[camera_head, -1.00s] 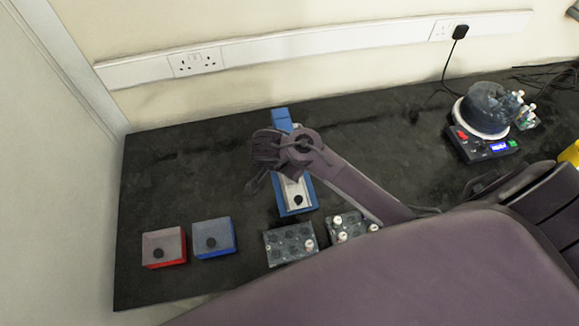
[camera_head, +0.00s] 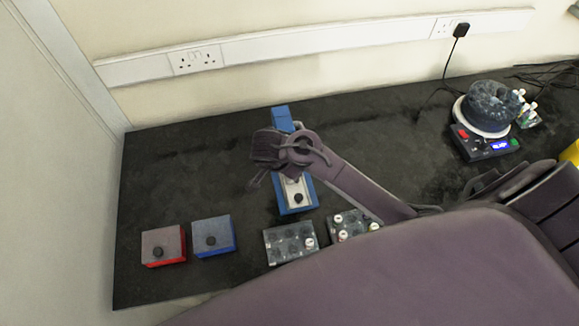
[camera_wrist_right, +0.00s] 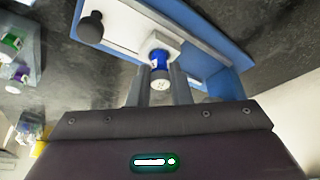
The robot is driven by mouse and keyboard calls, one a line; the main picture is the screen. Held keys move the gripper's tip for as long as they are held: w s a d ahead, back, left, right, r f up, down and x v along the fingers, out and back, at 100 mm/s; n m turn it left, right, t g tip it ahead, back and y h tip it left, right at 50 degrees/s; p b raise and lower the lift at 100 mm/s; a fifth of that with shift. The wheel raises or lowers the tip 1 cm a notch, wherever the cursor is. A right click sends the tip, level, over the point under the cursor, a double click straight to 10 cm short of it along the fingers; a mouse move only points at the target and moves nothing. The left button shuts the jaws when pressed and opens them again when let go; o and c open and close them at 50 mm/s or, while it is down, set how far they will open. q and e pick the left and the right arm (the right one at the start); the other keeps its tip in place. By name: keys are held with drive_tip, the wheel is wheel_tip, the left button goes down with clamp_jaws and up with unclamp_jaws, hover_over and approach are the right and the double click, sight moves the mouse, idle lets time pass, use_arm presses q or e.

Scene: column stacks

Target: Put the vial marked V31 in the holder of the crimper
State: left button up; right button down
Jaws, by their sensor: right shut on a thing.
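The crimper (camera_head: 285,118) is a blue stand with a pale plate and a black knob (camera_head: 298,198). It also shows in the right wrist view (camera_wrist_right: 215,52). My right gripper (camera_wrist_right: 160,88) is shut on a small vial with a blue band (camera_wrist_right: 158,58) and a pale end facing the camera. The vial's far end is at the white holder block (camera_wrist_right: 150,40) on the crimper plate; I cannot tell whether it is fully seated. No V31 mark is readable. In the head view my right arm covers the crimper's middle and hides the vial. My left gripper is not in view.
Two vial racks (camera_head: 281,243) (camera_head: 338,219) with white-capped vials stand in front of the crimper. A red box (camera_head: 163,244) and a blue box (camera_head: 213,236) are at the left. A device with a round bowl (camera_head: 487,140) stands at the back right. The back left bench is clear.

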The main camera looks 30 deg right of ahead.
drive_tip(key=shift+f, duration=0.15)
drive_tip(key=shift+f+b, duration=0.3)
drive_tip(key=shift+f, duration=0.1)
drive_tip(key=c, duration=0.9)
unclamp_jaws()
drive_tip(key=shift+r+p, duration=3.05)
drive_tip(key=shift+p, duration=0.05)
